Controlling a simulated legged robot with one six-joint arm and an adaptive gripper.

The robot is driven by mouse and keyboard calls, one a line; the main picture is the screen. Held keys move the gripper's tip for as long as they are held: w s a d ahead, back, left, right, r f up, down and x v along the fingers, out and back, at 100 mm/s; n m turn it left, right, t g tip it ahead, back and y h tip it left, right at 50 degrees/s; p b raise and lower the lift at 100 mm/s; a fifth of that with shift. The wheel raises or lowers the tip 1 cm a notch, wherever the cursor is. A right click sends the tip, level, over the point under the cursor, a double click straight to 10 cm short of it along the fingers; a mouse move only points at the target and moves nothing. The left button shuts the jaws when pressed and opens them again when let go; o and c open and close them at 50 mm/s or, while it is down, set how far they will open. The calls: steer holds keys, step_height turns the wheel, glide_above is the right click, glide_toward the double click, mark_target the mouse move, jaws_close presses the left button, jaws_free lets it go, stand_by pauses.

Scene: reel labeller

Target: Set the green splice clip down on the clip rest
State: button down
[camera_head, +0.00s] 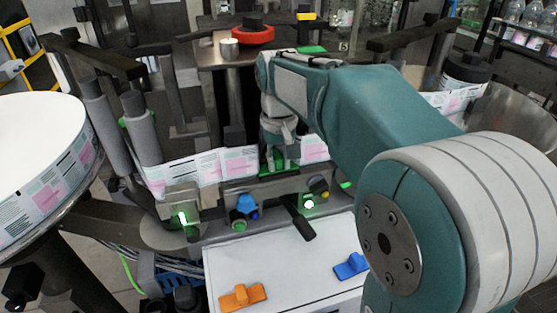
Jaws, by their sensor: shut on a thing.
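My gripper (279,157) points down at the label web behind the front rail, near the middle of the view. It is shut on the green splice clip (266,162), of which only small green parts show around the fingers. The exact contact between clip, web and rail is too small to tell. I cannot tell for certain which part is the clip rest.
An orange clip (242,296) and a blue clip (352,266) lie on the white cabinet top (290,262). A large label reel (35,150) stands at left.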

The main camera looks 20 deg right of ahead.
steer(key=shift+f, duration=0.35)
stand_by(0.9)
steer(key=shift+c, duration=2.3)
jaws_free()
steer(key=shift+r, duration=0.1)
step_height(320, 180, up, 12)
